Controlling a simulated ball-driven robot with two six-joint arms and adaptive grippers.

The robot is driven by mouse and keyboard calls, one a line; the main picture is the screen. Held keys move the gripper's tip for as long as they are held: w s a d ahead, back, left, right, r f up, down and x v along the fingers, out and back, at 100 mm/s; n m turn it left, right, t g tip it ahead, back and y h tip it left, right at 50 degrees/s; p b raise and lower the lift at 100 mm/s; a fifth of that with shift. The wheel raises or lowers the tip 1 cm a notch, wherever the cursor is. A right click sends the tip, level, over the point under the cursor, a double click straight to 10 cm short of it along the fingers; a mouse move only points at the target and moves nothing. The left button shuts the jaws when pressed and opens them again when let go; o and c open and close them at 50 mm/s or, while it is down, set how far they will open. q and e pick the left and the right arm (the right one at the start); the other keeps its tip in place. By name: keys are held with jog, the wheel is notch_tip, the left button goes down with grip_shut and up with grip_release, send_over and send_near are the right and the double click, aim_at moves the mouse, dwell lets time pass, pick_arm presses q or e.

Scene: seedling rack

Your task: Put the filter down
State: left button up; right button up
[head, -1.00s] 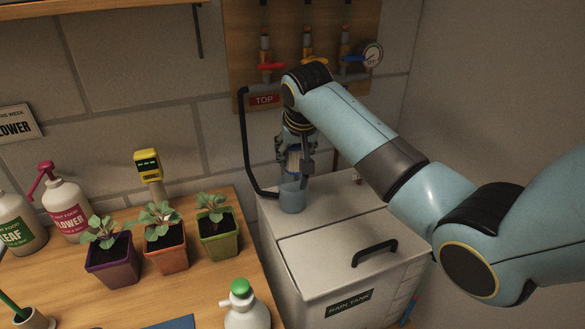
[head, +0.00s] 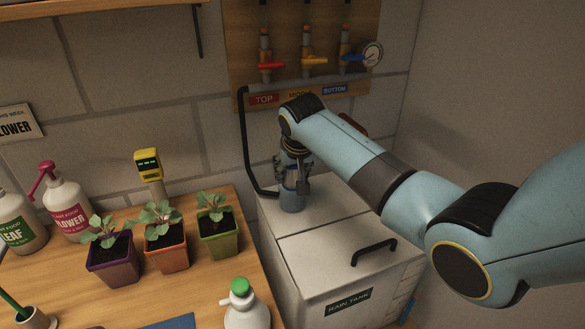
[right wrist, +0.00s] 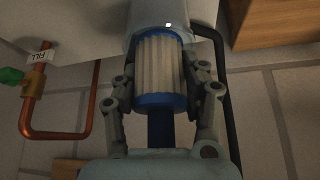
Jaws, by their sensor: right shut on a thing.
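The filter (right wrist: 160,72) is a white pleated cartridge with blue end caps, seen in the right wrist view. My right gripper (head: 293,182) is shut on it, with a finger on each side. A clear bluish cup (head: 292,202) stands on the rain tank's lid (head: 330,213), directly below the gripper in the head view. The filter's far end reaches the cup's mouth or just inside it; how deep, I cannot tell. In the head view the gripper mostly hides the filter. My left gripper is not in view.
A black pipe (head: 244,140) runs close left of the gripper. The tank lid has a black handle (head: 375,250). Potted seedlings (head: 165,252), bottles (head: 69,212) and a yellow meter (head: 148,164) stand on the wooden bench to the left. Valves (head: 313,62) hang on the wall behind.

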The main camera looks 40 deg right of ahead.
jog(key=shift+f, duration=0.15)
jog(key=o, duration=1.2)
jog(key=shift+c, duration=0.2)
jog(key=v, duration=1.3)
jog(key=shift+w+r, duration=0.2)
jog(key=shift+w, duration=0.05)
jog(key=shift+d, duration=0.1)
